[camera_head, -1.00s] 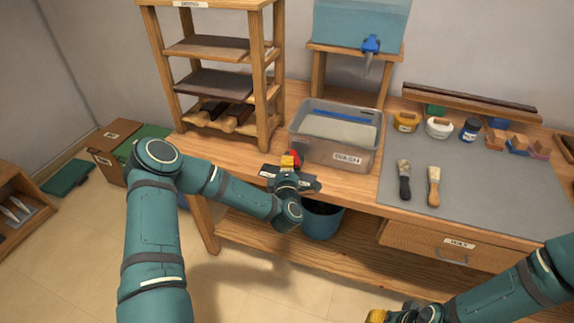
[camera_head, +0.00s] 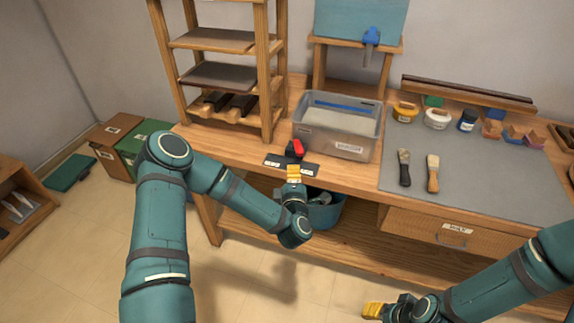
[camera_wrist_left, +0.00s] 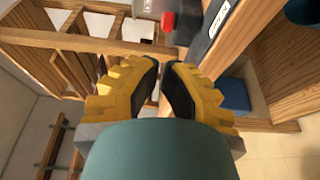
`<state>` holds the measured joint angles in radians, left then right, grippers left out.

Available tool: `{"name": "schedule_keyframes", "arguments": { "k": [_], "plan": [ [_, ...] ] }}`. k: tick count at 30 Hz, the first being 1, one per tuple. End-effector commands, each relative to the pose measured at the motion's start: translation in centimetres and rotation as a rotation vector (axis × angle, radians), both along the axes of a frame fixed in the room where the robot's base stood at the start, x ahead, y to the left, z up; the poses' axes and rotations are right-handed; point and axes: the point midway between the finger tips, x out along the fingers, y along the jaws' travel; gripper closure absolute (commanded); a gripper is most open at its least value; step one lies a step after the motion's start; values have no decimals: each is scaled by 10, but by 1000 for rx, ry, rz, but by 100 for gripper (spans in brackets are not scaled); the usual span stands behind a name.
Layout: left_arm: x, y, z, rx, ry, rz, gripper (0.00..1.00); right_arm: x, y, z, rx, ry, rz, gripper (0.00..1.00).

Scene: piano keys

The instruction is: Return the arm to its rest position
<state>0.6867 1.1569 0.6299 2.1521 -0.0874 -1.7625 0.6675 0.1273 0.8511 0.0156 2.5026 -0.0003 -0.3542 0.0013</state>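My left gripper (camera_head: 293,174) is just in front of the bench's front edge, below a red-topped lever (camera_head: 298,148) on a dark labelled base. In the left wrist view the left gripper's yellow fingers (camera_wrist_left: 161,68) have a narrow gap between their tips, with nothing held. The red piece (camera_wrist_left: 168,20) also shows there, beyond the fingertips. My left arm (camera_head: 160,230) bends in from the left. My right gripper (camera_head: 375,311) is at the bottom edge, in front of the bench. Its finger gap is too small to make out.
A clear bin (camera_head: 350,148) stands behind the lever. A wooden rack (camera_head: 268,80) is at its left. Two brushes (camera_head: 404,170) lie on the grey mat (camera_head: 480,190). The floor in front is open.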

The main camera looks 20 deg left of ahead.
Motion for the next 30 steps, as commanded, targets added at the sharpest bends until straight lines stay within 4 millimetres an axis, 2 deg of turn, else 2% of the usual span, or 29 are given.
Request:
{"name": "schedule_keyframes", "arguments": {
  "k": [20,23,26,30],
  "plan": [
    [-4,-8,-2,7,12,-14,100,0,0,0,0,0,0,53],
    [-4,-24,-9,46,71,-93,100,0,0,0,0,0,0,53],
    [-10,-56,-28,129,198,-256,100,0,0,0,0,0,0,53],
    [-40,-106,-65,299,434,-559,100,0,0,0,0,0,0,53]
  ]
}}
